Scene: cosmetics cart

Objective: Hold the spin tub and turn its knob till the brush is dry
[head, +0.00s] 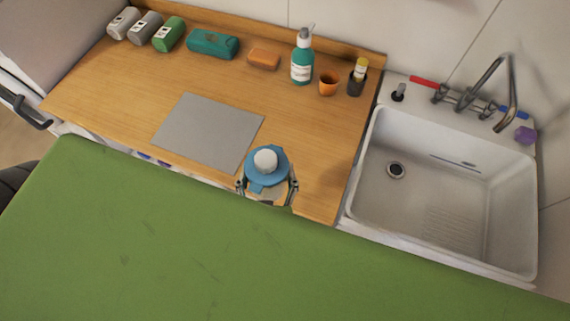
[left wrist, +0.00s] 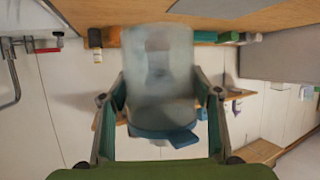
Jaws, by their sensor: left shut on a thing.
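The spin tub shows in the head view at the counter's front edge, with a blue lid (head: 254,178) and a round white knob (head: 265,159) on top. My left gripper (head: 267,187) has one finger on each side of it and is shut on it. In the left wrist view the clear, hazy tub body (left wrist: 158,75) sits between the two fingers, its blue lid (left wrist: 150,132) lower in the picture. A blurred darker shape shows inside; I cannot tell if it is the brush. I cannot tell whether the tub touches the counter. My right gripper is not in view.
A grey mat (head: 208,132) lies left of the tub. Rolled towels (head: 168,34), a teal case (head: 212,44), an orange block (head: 263,59), a pump bottle (head: 302,62) and an orange cup (head: 328,84) line the back. A white sink (head: 450,165) is at right.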

